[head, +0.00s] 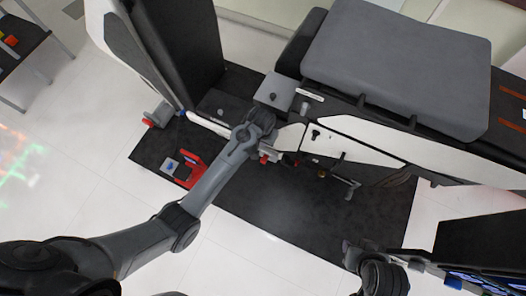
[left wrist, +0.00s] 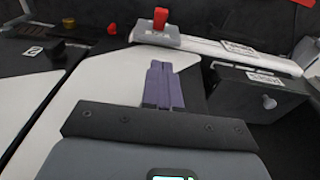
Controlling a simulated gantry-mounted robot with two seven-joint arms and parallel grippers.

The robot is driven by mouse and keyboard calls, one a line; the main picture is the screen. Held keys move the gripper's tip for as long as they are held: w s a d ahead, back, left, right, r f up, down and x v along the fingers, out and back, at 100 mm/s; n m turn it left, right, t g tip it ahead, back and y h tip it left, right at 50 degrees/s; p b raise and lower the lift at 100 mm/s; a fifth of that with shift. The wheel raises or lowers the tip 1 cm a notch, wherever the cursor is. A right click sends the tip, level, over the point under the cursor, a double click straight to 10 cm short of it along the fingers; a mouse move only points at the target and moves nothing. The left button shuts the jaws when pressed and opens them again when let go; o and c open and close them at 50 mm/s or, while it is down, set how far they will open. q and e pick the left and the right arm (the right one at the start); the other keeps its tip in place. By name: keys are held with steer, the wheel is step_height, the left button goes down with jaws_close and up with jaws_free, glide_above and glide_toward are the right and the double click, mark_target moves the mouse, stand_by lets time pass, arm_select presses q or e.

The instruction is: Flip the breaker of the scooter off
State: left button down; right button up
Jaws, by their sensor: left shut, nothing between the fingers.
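The scooter (head: 345,135) with white side panels and a grey seat stands across the upper right of the head view. In the left wrist view, a red lever (left wrist: 160,18), seemingly the breaker, stands up from a labelled grey block (left wrist: 155,37) at top centre. My left gripper (left wrist: 159,66) is shut and empty, its purple fingers pointing toward that block with a visible gap to the red lever. In the head view my left wrist hides the fingers. My right gripper (head: 352,256) is at the lower right, away from the scooter; its fingers are unclear.
A red stand (head: 187,168) is on the dark mat (head: 285,215). A table (head: 18,45) stands at far left. The mat's front part is clear.

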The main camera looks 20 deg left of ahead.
arm_select(q)
steer(key=b, duration=0.6)
glide_above(263, 159)
steer(key=f, duration=1.2)
steer(key=shift+w+f, duration=0.25)
steer(key=shift+f, duration=0.15)
steer(key=shift+s+f+b, duration=0.35)
steer(key=shift+f, duration=0.15)
